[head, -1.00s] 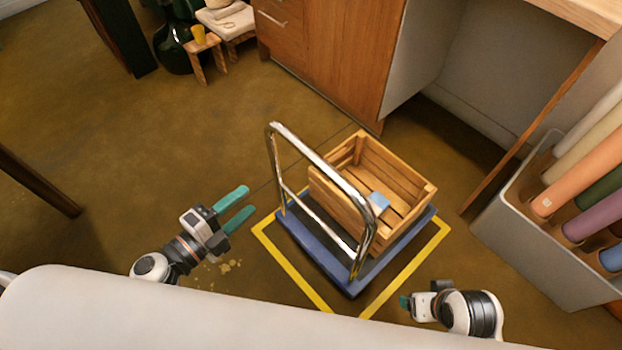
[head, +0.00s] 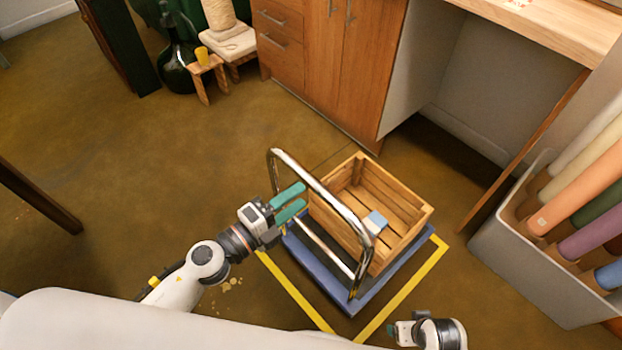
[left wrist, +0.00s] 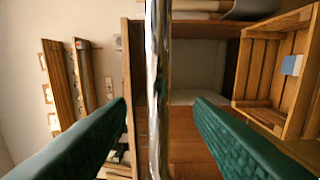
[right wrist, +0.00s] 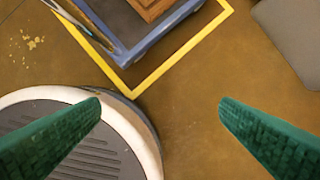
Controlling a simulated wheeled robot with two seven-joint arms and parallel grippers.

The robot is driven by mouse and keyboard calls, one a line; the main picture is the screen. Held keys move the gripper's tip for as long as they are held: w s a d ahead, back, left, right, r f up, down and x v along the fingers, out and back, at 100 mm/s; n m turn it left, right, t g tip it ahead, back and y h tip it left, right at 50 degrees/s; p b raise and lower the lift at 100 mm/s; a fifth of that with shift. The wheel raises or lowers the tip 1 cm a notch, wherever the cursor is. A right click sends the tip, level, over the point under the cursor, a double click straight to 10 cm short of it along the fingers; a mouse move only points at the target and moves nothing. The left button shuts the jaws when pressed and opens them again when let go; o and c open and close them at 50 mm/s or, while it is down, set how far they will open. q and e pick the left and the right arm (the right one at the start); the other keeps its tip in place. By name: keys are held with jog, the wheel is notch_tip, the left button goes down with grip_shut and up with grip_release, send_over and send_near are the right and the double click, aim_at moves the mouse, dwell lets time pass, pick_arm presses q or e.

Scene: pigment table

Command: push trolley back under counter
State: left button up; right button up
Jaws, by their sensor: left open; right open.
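The trolley (head: 320,283) is a blue platform with a chrome push handle (head: 322,190) on its near side. It carries a slatted wooden crate (head: 400,222) and stands within a yellow floor outline. The counter (head: 510,22) is at the upper right, with an open bay beneath it. My left gripper (head: 291,203) is open at the left part of the handle. In the left wrist view the chrome handle (left wrist: 158,90) runs between its open fingers, and contact cannot be told. My right gripper (head: 394,334) is open near the trolley's near right corner; the right wrist view shows nothing between its fingers (right wrist: 160,110).
A grey bin (head: 540,275) of coloured rolls stands right of the trolley. A wooden cabinet (head: 330,75) borders the bay on the left, and a slanted wooden leg (head: 525,150) on the right. A small stool and a dark bottle (head: 178,65) stand at the back left. Floor between trolley and bay looks clear.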

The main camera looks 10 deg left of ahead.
aim_at(310, 187)
pick_arm(q)
jog(key=p+x, duration=0.1)
jog(key=x, duration=0.4)
jog(key=shift+r+p, duration=0.15)
jog(key=shift+p, duration=0.15)
jog(key=shift+w+d, duration=0.4)
jog(key=shift+w, duration=0.05)
pick_arm(e)
jog(key=s+f, duration=0.3)
jog(key=f, duration=0.4)
jog(key=shift+d+f+g, duration=0.15)
jog(key=shift+d+g, duration=0.05)
jog(key=shift+g, duration=0.1)
pick_arm(q)
grip_shut()
jog(key=shift+s+f, duration=0.1)
jog(key=shift+f, duration=0.15)
